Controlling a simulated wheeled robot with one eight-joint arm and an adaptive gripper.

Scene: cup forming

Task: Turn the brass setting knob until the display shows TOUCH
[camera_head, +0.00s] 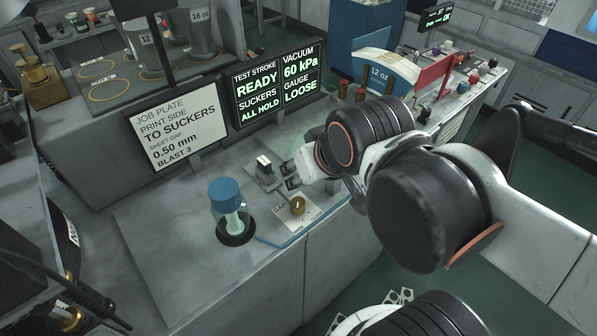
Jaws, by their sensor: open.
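The brass setting knob (298,206) stands on a pale plate marked GAP, near the front edge of the grey bench. The black display (278,84) behind it reads TEST STROKE READY, SUCKERS ALL HOLD, VACUUM 60 kPa, and GAUGE LOOSE. My gripper (288,175) is open, its fingers pointing left over the bench. It is just behind the knob in the picture and appears apart from it. The far side of the gripper is partly hidden by my wrist and arm.
A blue-capped jar (225,194) stands left of the knob. The white job plate (178,124) reads SHEET GAP 0.50 mm. A blue machine (382,70) stands behind. Bare bench lies at front left.

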